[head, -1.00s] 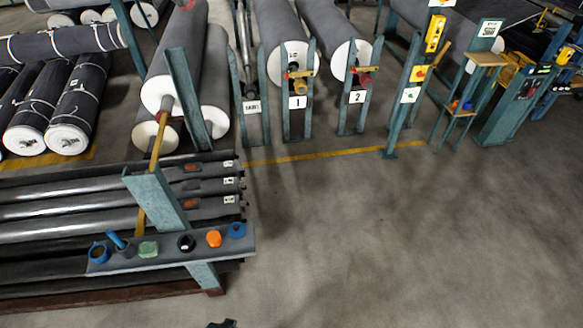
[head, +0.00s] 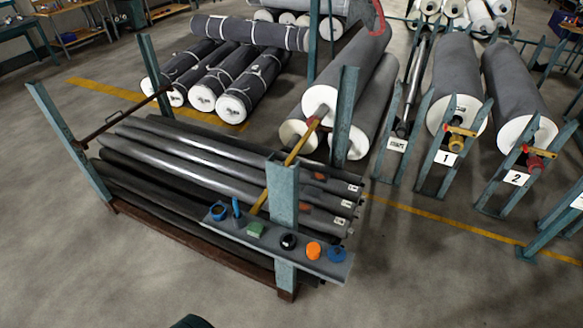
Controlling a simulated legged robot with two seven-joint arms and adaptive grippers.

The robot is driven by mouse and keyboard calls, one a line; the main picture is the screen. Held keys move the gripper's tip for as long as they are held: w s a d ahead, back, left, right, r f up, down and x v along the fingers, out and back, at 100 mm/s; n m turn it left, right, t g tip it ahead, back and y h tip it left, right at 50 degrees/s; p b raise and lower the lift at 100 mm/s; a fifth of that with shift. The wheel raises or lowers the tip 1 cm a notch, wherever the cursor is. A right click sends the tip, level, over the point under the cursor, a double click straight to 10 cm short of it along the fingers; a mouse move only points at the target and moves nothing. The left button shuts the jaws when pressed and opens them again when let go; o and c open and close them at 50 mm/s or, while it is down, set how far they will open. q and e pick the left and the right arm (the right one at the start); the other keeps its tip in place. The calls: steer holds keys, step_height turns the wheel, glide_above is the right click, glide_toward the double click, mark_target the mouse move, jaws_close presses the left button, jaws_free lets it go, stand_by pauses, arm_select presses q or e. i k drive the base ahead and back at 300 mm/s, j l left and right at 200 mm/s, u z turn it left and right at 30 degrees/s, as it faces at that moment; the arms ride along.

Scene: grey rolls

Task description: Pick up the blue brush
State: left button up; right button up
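A slim upright blue object (head: 237,207), which looks like the blue brush, stands near the left end of a narrow grey shelf (head: 272,257) in the head view. The shelf is fixed to a teal post at the front of a rack of rolls. A blue ring-like item (head: 218,212) is just left of the brush, and a green block (head: 255,229) is to its right. Neither gripper can be made out. A dark rounded piece at the bottom edge may be part of my own body.
A black round item (head: 289,241), an orange one (head: 313,250) and a blue one (head: 336,254) sit further right on the shelf. The rack (head: 190,248) holds several dark rolls. Open concrete floor (head: 420,280) lies in front and right.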

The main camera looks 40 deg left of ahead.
mark_target(235, 202)
steer(key=u, duration=1.75)
